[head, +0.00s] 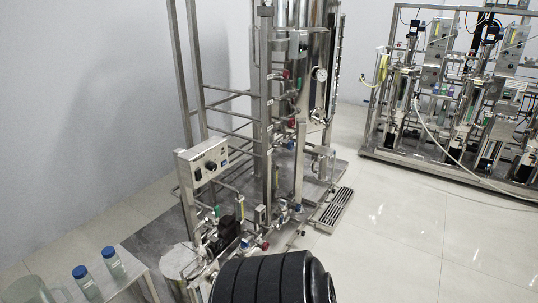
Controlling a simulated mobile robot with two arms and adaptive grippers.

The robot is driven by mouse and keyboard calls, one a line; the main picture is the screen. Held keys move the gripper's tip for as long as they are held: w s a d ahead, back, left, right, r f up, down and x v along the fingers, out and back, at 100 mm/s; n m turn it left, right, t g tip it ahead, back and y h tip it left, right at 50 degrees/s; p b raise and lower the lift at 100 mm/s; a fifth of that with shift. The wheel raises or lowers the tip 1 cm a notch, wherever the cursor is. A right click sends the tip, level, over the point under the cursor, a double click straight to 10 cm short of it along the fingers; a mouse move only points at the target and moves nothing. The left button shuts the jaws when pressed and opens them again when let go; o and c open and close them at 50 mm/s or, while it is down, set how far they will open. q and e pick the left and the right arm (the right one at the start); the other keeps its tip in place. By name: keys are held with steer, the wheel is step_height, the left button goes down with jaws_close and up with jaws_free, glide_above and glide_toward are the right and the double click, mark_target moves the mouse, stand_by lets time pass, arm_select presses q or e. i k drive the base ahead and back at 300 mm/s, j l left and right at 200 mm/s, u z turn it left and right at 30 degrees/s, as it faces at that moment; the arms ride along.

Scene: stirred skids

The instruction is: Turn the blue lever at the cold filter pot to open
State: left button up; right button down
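A steel process skid (270,150) stands in the middle of the head view, with tall posts and pipes. Small blue handles show on its piping: one low near the front (297,208) and another at mid height (291,145). I cannot tell which is the cold filter pot's lever, or whether it is open or shut. A small steel vessel (321,162) sits on the skid's right side; I cannot tell if it is the pot. Neither of my grippers is in view.
A control box (203,162) with knobs faces left of the skid. A steel drain grate (335,207) lies right of it. Blue-capped bottles (82,278) stand on a table at lower left. A black ribbed shape (262,280) blocks the bottom middle. The tiled floor (390,240) at right is clear.

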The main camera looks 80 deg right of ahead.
mark_target(278, 226)
steer(key=z, duration=2.85)
steer(key=i+l+u, duration=0.4)
steer(key=i+l, duration=0.6)
steer(key=i, duration=0.15)
